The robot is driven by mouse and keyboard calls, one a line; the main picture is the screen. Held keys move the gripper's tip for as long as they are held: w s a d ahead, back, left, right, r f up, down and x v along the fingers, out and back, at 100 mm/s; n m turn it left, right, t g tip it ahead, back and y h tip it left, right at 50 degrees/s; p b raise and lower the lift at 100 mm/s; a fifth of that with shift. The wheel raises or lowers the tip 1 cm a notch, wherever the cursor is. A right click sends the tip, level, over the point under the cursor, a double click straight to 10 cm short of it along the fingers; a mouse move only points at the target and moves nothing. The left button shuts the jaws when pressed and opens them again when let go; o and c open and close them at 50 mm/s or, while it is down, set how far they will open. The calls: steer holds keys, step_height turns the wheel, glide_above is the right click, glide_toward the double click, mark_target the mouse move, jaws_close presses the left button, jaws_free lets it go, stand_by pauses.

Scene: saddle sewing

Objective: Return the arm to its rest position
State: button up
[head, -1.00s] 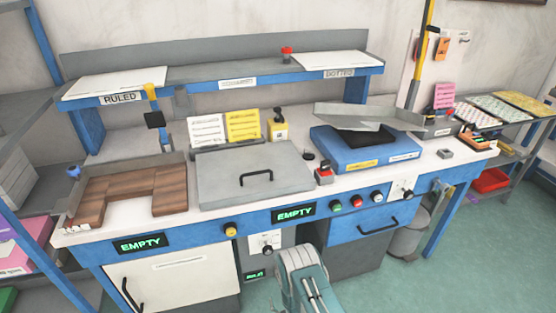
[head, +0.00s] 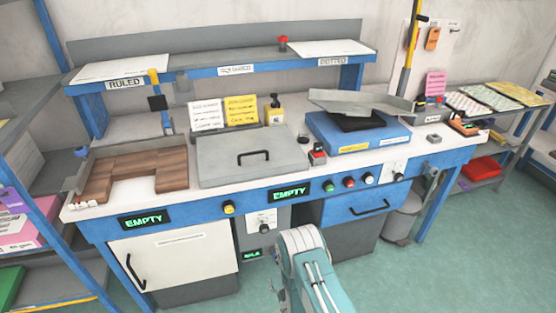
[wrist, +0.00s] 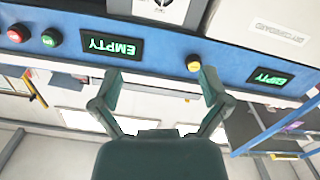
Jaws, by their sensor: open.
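My gripper (wrist: 162,76) shows in the wrist view with its two fingers spread apart and nothing between them. The wrist view is upside down, with the blue front of the workbench and its green EMPTY displays (wrist: 111,47) beyond the fingertips. In the head view, a pale teal link of my arm (head: 305,262) is low in the picture, in front of the bench. My gripper itself is not visible in the head view.
The workbench (head: 95,216) carries a wooden block tray (head: 135,170), a grey lidded box (head: 255,160) and a blue scale-like device (head: 355,130). Shelves (head: 30,245) stand at the left. The green floor (head: 440,275) is clear at the lower right.

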steer(key=w+d+r+m+g+h, duration=0.1)
steer(key=w+r, duration=0.4)
steer(key=r, duration=0.3)
steer(key=w+d+r+m+g+h, duration=0.1)
steer(key=w+r, duration=0.4)
steer(key=r, duration=0.3)
steer(key=s+d+r+m+g+h, duration=0.1)
steer(key=s+d+r+g, duration=0.2)
steer(key=r, duration=0.8)
steer(key=s+d+r+m+g, duration=0.1)
steer(key=s+d+r, duration=0.25)
steer(key=r, duration=0.75)
steer(key=s+d+r+g, duration=0.1)
steer(key=s+d+r, duration=0.1)
steer(key=s, duration=0.7)
steer(key=s+d+r+m+g+h, duration=0.1)
steer(key=s+r, duration=0.3)
steer(key=s, duration=0.6)
steer(key=s+d+r+m+g, duration=0.1)
steer(key=s+d+r+g, duration=0.2)
steer(key=s, duration=0.7)
steer(key=shift+s+r+h, duration=0.25)
steer(key=shift+r+h, duration=0.05)
steer(key=shift+r, duration=0.25)
